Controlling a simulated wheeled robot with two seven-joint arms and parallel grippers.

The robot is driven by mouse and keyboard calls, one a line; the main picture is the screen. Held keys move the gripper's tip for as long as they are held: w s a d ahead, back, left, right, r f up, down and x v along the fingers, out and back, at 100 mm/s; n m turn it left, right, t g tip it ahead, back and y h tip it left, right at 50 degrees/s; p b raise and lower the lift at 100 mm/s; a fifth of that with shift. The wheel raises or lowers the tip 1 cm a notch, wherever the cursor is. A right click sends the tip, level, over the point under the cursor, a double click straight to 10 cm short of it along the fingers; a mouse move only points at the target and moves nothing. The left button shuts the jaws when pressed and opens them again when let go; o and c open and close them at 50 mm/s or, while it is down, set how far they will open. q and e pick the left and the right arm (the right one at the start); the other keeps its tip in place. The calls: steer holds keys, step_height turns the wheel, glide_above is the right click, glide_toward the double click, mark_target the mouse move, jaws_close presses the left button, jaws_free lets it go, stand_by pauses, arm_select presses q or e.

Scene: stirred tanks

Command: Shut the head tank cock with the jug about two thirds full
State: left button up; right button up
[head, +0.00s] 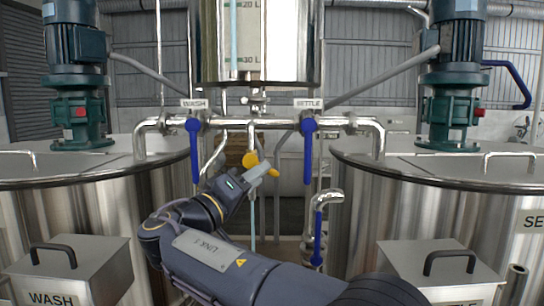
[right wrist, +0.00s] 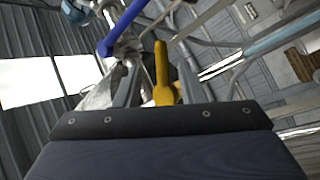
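The head tank (head: 258,66), a shiny steel vessel with a litre scale, hangs at the top middle of the head view. Below its pipework is a yellow cock handle (head: 249,160), partly hidden by my right gripper (head: 262,169). In the right wrist view the yellow handle (right wrist: 161,72) stands between my gripper's two grey fingers, which are apart with a gap beside the handle. A thin pale blue stream or tube (head: 252,215) runs down below the cock. The jug is not visible; my right arm covers the area below. My left gripper is out of view.
Blue-handled valves for WASH (head: 194,150) and SETTLE (head: 309,150) flank the cock closely. Another blue lever (head: 318,238) is on a pipe lower right. Large steel tanks stand at left (head: 100,210) and right (head: 440,200), with lidded boxes in front.

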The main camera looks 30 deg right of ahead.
steer(key=p+x, duration=0.1)
steer(key=x, duration=0.3)
steer(key=shift+w+d+p, duration=0.2)
steer(key=shift+d+p, duration=0.1)
steer(key=shift+w+d+r, duration=0.15)
steer(key=shift+w+d, duration=0.05)
steer(key=shift+d, duration=0.45)
jaws_close()
step_height(320, 180, up, 2)
steer(key=n+t+b, duration=0.2)
steer(key=n+b, duration=0.1)
steer(key=n+t+h+b, duration=0.1)
steer(key=n+t+b, duration=0.2)
steer(key=n, duration=0.1)
steer(key=shift+r, duration=0.15)
